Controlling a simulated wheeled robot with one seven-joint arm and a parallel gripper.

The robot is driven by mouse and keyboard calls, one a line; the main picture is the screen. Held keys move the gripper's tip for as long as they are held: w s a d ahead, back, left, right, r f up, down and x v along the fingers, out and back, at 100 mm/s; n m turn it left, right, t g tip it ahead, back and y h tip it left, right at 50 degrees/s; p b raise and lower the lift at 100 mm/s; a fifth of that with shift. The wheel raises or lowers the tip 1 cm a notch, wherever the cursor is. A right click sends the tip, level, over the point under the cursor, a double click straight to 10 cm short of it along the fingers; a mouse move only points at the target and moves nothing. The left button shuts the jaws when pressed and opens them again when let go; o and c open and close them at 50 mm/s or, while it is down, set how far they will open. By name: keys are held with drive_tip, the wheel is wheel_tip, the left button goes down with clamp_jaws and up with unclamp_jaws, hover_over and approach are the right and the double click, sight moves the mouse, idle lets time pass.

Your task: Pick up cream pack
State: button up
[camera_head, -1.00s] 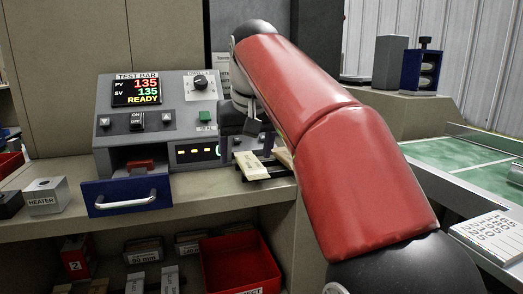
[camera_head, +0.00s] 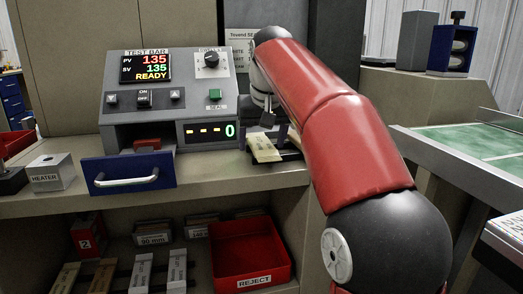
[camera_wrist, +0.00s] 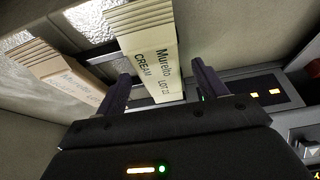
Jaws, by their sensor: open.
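The cream pack (camera_wrist: 150,60) is a pale, long stick bundle printed "Muretto CREAM LOT 22" in the wrist view. My gripper (camera_wrist: 163,88) is open, with one dark finger on each side of the near end of this pack. I cannot tell whether either finger touches it. In the head view a pale pack (camera_head: 264,147) lies on a dark rack below my gripper (camera_head: 270,128), which is partly hidden by my arm. A second, tanner pack (camera_wrist: 68,78) lies to the left in the wrist view, its label partly hidden.
The sealing machine (camera_head: 170,90) with its blue drawer (camera_head: 128,170) stands left of the rack. A heater block (camera_head: 52,172) sits at the far left. A red reject bin (camera_head: 250,255) and several boxes are on the lower shelf. A green-topped table (camera_head: 470,140) is at right.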

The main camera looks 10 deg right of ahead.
drive_tip(key=shift+c, duration=0.4)
drive_tip(key=c, duration=1)
drive_tip(key=shift+r, duration=0.15)
